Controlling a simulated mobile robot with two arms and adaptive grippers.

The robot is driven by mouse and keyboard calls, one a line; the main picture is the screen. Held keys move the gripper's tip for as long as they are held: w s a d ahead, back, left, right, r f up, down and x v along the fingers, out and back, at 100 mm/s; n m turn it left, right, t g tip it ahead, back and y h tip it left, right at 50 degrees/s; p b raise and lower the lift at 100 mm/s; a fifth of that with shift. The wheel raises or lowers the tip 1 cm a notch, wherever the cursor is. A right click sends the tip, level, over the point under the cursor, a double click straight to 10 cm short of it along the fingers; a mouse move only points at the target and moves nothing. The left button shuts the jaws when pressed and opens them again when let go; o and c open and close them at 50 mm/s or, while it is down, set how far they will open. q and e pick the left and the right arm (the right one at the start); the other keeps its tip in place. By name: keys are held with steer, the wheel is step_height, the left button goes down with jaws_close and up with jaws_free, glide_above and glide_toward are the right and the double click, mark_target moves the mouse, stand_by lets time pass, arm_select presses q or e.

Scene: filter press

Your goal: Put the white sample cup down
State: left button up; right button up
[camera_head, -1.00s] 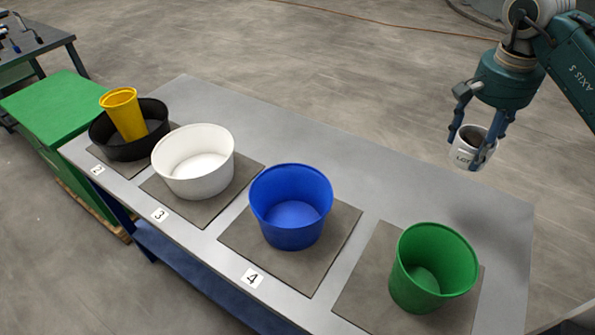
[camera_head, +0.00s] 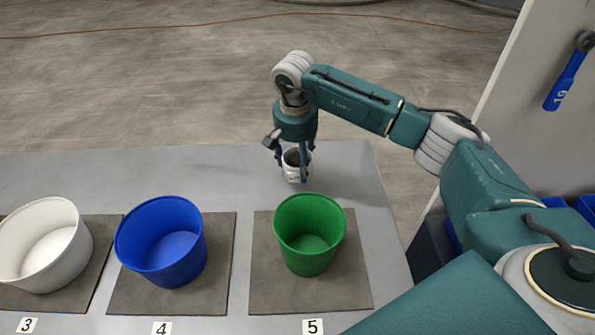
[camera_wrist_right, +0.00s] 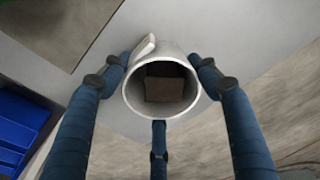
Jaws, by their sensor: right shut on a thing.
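The white sample cup (camera_head: 294,175) is in my right gripper (camera_head: 293,163), over the far right part of the grey table (camera_head: 220,165), behind the green bucket (camera_head: 310,250). In the right wrist view the cup (camera_wrist_right: 130,92) is seen from above, open end up, with a handle at its upper left and brown material inside. Three blue fingers of the right gripper (camera_wrist_right: 160,85) are around it. I cannot tell whether the cup's base touches the table. My left gripper is not in view.
A blue bucket (camera_head: 160,245) and a white bucket (camera_head: 45,245) stand left of the green one, on dark mats numbered 3 to 5. The table behind the buckets is bare. A blue tool marked 19 (camera_head: 565,85) hangs on a pale panel at the right.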

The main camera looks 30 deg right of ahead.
mark_target(298, 175)
steer(key=shift+f, duration=0.55)
step_height(298, 175, down, 3)
steer(key=shift+f+p, duration=0.2)
steer(key=shift+p, duration=0.2)
steer(key=shift+f, duration=0.3)
steer(key=o, duration=1.1)
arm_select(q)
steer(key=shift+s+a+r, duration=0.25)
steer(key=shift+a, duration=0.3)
arm_select(e)
steer(key=shift+o, duration=0.2)
steer(key=shift+r, duration=0.3)
arm_select(q)
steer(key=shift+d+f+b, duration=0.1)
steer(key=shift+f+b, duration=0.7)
steer(key=shift+b, duration=0.15)
arm_select(e)
steer(key=r, duration=0.7)
steer(key=s+a+r, duration=0.1)
steer(key=r, duration=0.3)
steer(key=shift+r, duration=0.35)
